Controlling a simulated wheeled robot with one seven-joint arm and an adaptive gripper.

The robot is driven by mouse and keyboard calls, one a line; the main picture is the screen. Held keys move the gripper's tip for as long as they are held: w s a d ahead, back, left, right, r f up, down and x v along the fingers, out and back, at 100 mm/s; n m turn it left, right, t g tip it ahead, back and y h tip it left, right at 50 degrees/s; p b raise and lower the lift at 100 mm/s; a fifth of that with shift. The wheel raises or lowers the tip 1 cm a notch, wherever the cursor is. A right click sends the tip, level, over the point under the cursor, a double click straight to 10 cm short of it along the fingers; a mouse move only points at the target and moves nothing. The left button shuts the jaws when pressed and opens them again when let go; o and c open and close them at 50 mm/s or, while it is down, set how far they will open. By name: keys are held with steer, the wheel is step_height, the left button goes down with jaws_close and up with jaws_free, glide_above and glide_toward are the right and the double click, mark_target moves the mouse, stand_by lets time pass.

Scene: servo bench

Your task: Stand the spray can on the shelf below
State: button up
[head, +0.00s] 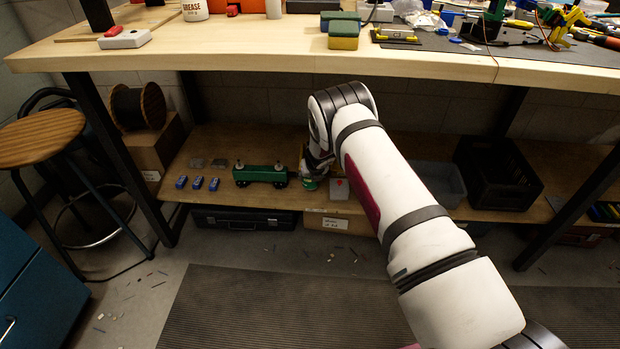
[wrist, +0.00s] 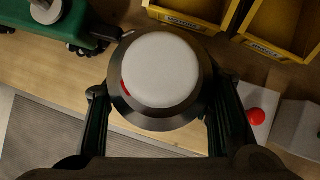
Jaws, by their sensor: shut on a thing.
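The spray can (wrist: 160,75) shows from above in the wrist view, with a white domed cap, a grey metal rim and a sliver of red on its side. My gripper (head: 317,168) is shut on it, with one finger on each side. In the head view the gripper is low over the front part of the lower shelf (head: 225,150), under the bench top. The can is mostly hidden there by my gripper and arm. I cannot tell whether its base touches the shelf.
A green wheeled unit (head: 260,174) stands close left of the can. A pale box with a red button (head: 339,190) is close right. Yellow bins (wrist: 190,14) lie behind. Small blue parts (head: 197,183) sit further left; a black crate (head: 497,172) stands at right. The bench top (head: 260,52) overhangs.

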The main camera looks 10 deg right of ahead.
mark_target(310, 181)
steer(key=shift+w+f+b, duration=0.1)
steer(key=shift+f+b, duration=1.15)
steer(key=shift+f, duration=0.5)
steer(key=o, duration=1.5)
steer(key=shift+f, duration=0.1)
steer(key=shift+s+d+r+b, duration=0.15)
steer(key=shift+s+r+b, duration=0.15)
steer(key=shift+r+b, duration=0.2)
steer(key=b+v, duration=0.4)
steer(key=v, duration=0.7)
